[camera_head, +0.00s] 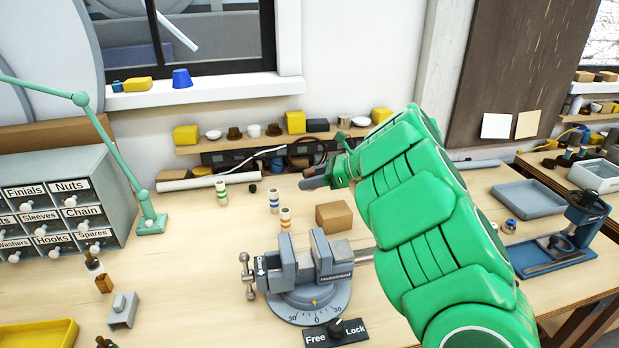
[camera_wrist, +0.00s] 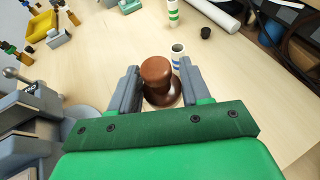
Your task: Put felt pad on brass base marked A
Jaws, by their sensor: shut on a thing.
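My gripper (camera_wrist: 158,88) is shut on a brown, knob-shaped thing (camera_wrist: 157,72) with a wider round foot, which sits between its two grey fingers. In the head view my gripper (camera_head: 318,181) is above the back part of the bench, behind the cardboard box, and the held thing is not clear there. I cannot make out a felt pad or a letter A on any brass base in either view.
A grey vise (camera_head: 308,270) stands at the bench's front middle, with a cardboard box (camera_head: 333,216) behind it. Striped cylinders (camera_head: 285,218) stand nearby. A labelled drawer cabinet (camera_head: 70,205) is at left, a yellow tray (camera_head: 40,337) at lower left, and a blue-grey tray (camera_head: 527,198) at right.

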